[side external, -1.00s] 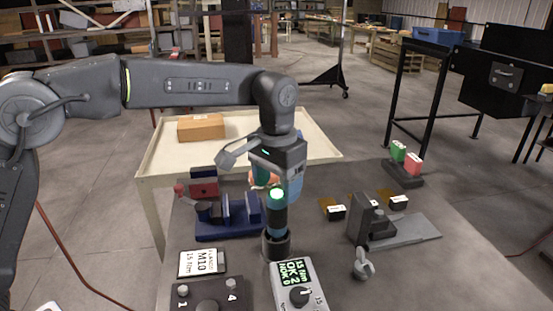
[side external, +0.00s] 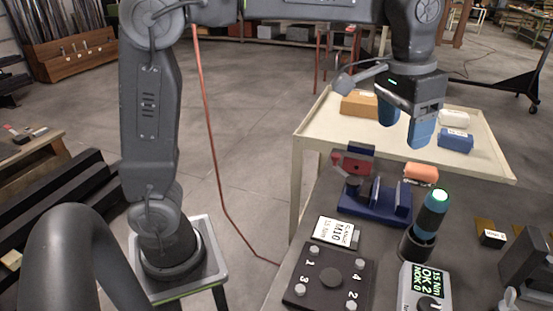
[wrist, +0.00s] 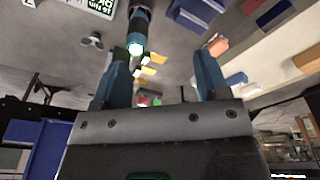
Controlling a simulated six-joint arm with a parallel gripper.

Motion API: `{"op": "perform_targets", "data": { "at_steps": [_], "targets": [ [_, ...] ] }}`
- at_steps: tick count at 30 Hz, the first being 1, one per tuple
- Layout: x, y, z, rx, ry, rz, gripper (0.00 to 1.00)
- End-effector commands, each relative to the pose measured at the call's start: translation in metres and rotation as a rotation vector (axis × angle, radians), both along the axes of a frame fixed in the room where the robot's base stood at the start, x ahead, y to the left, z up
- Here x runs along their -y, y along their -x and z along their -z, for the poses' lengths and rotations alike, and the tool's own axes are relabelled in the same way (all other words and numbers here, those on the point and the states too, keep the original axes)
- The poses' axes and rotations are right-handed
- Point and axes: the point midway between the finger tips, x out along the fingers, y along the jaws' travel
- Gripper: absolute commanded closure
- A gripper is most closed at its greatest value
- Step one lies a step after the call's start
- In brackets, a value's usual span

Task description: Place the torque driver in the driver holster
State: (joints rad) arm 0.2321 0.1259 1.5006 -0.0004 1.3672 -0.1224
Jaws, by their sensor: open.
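The torque driver (side external: 431,215) is a teal and black cylinder with a lit green top. It stands with its lower end in a black cup, the driver holster (side external: 413,249), leaning slightly in the side view. My gripper (side external: 405,133) is open and empty, with two blue fingers. It hangs above and behind the driver, clear of it. In the wrist view the driver (wrist: 138,30) shows beyond the left finger, outside the open gripper (wrist: 161,58). The driver's lower end is hidden inside the holster.
A controller with a green display (side external: 422,290) and a black plate with numbered bolts (side external: 331,278) lie in front. A blue fixture (side external: 375,206) and an orange piece (side external: 421,174) are behind the driver. A cream tray table (side external: 400,126) carries boxes at the back.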

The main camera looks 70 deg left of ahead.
Motion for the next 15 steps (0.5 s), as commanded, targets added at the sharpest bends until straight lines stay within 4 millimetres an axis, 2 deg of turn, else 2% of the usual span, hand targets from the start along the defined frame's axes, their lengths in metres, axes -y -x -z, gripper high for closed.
{"op": "perform_targets", "data": {
  "at_steps": [1, 5, 9, 12, 15],
  "targets": [
    [-0.015, 0.020, -0.004, 0.035, 0.006, -0.015, 0.32],
    [-0.044, 0.066, 0.001, 0.119, 0.014, -0.042, 0.32],
    [-0.069, 0.117, 0.021, 0.209, 0.015, -0.071, 0.32],
    [-0.081, 0.147, 0.041, 0.266, 0.013, -0.088, 0.32],
    [-0.088, 0.169, 0.060, 0.308, 0.007, -0.102, 0.32]
  ]
}}
